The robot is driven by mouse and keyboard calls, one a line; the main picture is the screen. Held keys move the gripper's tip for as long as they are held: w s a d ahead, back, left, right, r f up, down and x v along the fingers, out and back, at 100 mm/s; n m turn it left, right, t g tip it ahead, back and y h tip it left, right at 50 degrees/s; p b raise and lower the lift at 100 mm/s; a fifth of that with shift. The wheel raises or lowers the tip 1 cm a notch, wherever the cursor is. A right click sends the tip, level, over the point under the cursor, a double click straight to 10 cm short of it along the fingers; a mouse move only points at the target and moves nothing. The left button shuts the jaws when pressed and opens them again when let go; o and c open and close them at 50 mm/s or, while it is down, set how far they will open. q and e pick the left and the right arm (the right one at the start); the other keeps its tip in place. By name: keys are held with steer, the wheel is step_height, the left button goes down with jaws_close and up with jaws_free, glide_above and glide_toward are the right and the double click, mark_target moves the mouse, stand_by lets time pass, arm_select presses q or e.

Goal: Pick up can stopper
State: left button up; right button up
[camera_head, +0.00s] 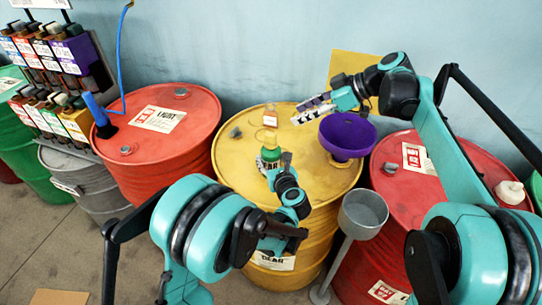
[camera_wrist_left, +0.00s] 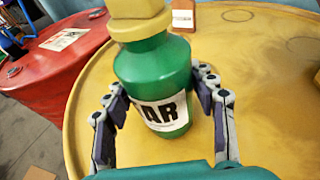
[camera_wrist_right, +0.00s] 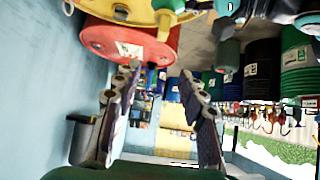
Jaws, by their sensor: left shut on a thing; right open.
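A green can (camera_head: 270,154) with a dark-lettered white label stands on the yellow drum (camera_head: 325,165). Its yellow stopper (camera_wrist_left: 140,22) sits on top of the can, and it also shows in the head view (camera_head: 267,137). My left gripper (camera_wrist_left: 158,98) is shut around the can's body, one finger on each side, below the stopper. My right gripper (camera_head: 312,104) is open and empty above the back of the yellow drum, to the right of the can and apart from it. Its fingers stand apart in the right wrist view (camera_wrist_right: 160,80).
A purple funnel (camera_head: 347,132) stands at the right side of the yellow drum, close to my right gripper. A small brown bottle (camera_head: 270,116) stands behind the can. Red drums stand left (camera_head: 158,150) and right (camera_head: 440,200). A grey cup on a stand (camera_head: 362,214) is in front.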

steer(key=w+a+g+h, duration=0.3)
steer(key=a+h, duration=0.2)
steer(key=a, duration=0.1)
steer(key=h, duration=0.5)
glide_above(269, 133)
steer(key=f, duration=0.5)
steer(key=shift+s+a+f, duration=0.1)
steer(key=shift+a+f, duration=0.2)
steer(key=shift+a, duration=0.05)
steer(key=shift+d+f, duration=0.2)
steer(key=shift+f, duration=1.15)
steer(key=shift+d+f, duration=0.2)
steer(key=shift+f, duration=1.1)
steer(key=c, duration=0.9)
